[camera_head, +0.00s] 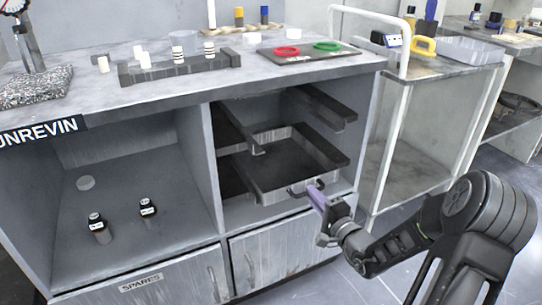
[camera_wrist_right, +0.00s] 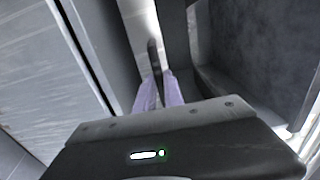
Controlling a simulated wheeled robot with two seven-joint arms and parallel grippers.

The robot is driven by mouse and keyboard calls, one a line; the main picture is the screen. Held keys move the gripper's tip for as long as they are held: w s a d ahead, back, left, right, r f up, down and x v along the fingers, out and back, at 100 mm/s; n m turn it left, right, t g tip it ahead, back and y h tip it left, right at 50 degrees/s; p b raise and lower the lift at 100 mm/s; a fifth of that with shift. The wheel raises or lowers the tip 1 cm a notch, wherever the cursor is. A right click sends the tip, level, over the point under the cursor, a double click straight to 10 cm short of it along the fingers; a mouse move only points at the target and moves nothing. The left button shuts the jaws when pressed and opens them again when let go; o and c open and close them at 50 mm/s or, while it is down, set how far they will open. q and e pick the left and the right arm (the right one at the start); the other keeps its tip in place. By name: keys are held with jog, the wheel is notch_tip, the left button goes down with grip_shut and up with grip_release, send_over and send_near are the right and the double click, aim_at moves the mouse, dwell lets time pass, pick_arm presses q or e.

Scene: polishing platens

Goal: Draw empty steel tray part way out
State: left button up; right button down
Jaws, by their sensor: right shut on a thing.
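The steel tray (camera_head: 268,184) is a shallow dark grey tray in the right-hand open bay of the cabinet. Its inside looks empty, and its front is near the bay's opening. A small handle (camera_head: 298,188) is on the tray's front. My right gripper (camera_head: 314,190), with purple fingers, is shut on this handle from the front right. In the right wrist view the two purple fingers (camera_wrist_right: 158,92) close around a thin dark bar (camera_wrist_right: 154,58). The fingers hide part of the handle. My left gripper is not in view.
Dark side rails (camera_head: 325,106) are above the tray. Drawers (camera_head: 280,255) are below. A white-framed cart (camera_head: 400,150) stands close to the right; clear floor shows at the front right.

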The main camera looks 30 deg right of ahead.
jog(key=s, duration=0.6)
jog(key=shift+s, duration=0.25)
dwell(0.6)
jog(key=c, duration=1.4)
grip_release()
jog(key=shift+o, duration=0.2)
jog(key=shift+f, duration=0.1)
jog(key=s, duration=0.7)
jog(key=shift+s+a, duration=0.15)
jog(key=shift+s, duration=0.25)
